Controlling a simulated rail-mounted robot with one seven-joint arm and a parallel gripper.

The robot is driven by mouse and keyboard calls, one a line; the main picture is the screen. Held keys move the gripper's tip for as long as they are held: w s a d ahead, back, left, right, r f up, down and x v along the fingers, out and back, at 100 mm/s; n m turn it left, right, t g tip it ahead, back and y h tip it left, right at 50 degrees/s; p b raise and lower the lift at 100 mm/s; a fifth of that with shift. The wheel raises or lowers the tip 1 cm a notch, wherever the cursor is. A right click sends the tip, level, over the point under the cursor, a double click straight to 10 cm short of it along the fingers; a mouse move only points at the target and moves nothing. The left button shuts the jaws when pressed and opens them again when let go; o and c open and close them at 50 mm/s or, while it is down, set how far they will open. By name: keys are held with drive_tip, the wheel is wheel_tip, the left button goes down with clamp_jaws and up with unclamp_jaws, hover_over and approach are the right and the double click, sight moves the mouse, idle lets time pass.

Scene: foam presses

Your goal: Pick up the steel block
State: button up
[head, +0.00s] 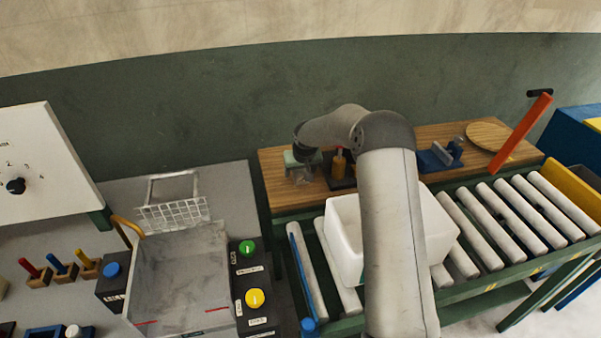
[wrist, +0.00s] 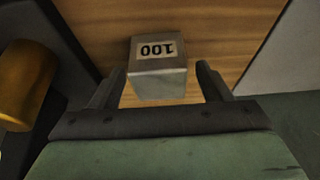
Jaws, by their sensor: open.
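The steel block (wrist: 158,78) is a small grey cube with a pale label reading 100, upside down in the wrist view, on a wooden surface. My gripper (wrist: 160,84) is open, with one dark finger on each side of the block in that view. Gaps show between the fingers and the block, and I cannot tell how far down the fingers reach. In the head view my gripper (head: 302,178) is small and low over the left end of the wooden bench (head: 385,197). The block is hard to make out there.
A brass cylinder (wrist: 27,84) stands on a dark base at the left in the wrist view; it also shows in the head view (head: 339,162). A blue fixture (head: 437,157) and a round wooden disc (head: 488,136) are farther right. A white bin (head: 343,238) sits on the rollers in front.

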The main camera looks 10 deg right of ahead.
clamp_jaws()
drive_tip(key=shift+r, duration=0.1)
drive_tip(key=shift+r, duration=0.1)
